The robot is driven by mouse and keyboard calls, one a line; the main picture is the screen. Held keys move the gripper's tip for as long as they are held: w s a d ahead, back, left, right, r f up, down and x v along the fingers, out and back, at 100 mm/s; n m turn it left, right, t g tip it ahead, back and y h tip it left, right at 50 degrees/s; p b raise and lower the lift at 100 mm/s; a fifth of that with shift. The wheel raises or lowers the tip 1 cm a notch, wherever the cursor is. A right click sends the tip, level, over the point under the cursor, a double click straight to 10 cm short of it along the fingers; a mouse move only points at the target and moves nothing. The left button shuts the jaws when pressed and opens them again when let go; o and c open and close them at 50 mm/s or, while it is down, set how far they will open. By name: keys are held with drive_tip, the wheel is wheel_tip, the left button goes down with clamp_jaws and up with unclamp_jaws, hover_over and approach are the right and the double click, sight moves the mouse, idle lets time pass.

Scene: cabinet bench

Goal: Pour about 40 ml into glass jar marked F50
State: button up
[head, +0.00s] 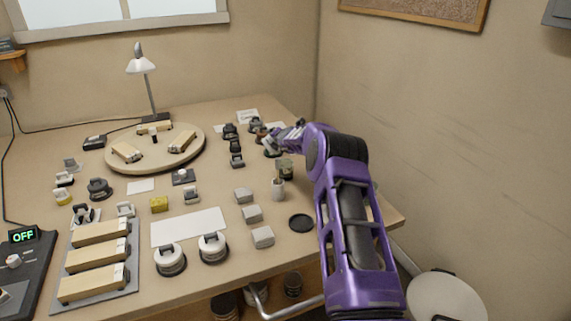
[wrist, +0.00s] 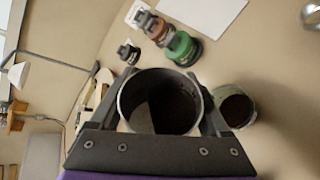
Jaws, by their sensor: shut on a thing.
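My gripper (wrist: 165,128) is shut on a round, grey-rimmed cup (wrist: 125,100), which fills the space between its fingers. The cup's mouth faces the wrist camera and its inside is dark; I cannot tell how much is in it. A small glass jar (wrist: 236,106) with a dark greenish look stands just right of the right finger in the wrist view. In the head view a similar olive jar (head: 286,169) stands below my gripper (head: 272,147), near the table's right side. I cannot read a F50 mark on it.
Green (wrist: 184,48) and brown (wrist: 155,28) lidded pieces stand beyond the cup in the wrist view. A black disc (head: 301,223) and several grey blocks lie nearer. A round turntable (head: 155,162) is at left.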

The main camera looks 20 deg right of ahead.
drive_tip(key=shift+w+n, duration=0.1)
drive_tip(key=shift+n, duration=0.2)
drive_tip(key=shift+w+a+f+n+g+h+b, duration=0.15)
drive_tip(key=shift+w+a+f+n+h+b, duration=0.2)
drive_tip(key=shift+a+f+n+h, duration=1)
drive_tip(key=shift+w+a+f+n+g+h+b, duration=0.15)
drive_tip(key=shift+a+f+n+h+b, duration=0.4)
drive_tip(key=shift+f, duration=1.35)
drive_tip(key=shift+w+a+f+n+g+h+b, duration=0.25)
drive_tip(key=shift+a+f+n+h, duration=0.75)
drive_tip(key=shift+f, duration=0.65)
drive_tip(key=shift+a, duration=0.1)
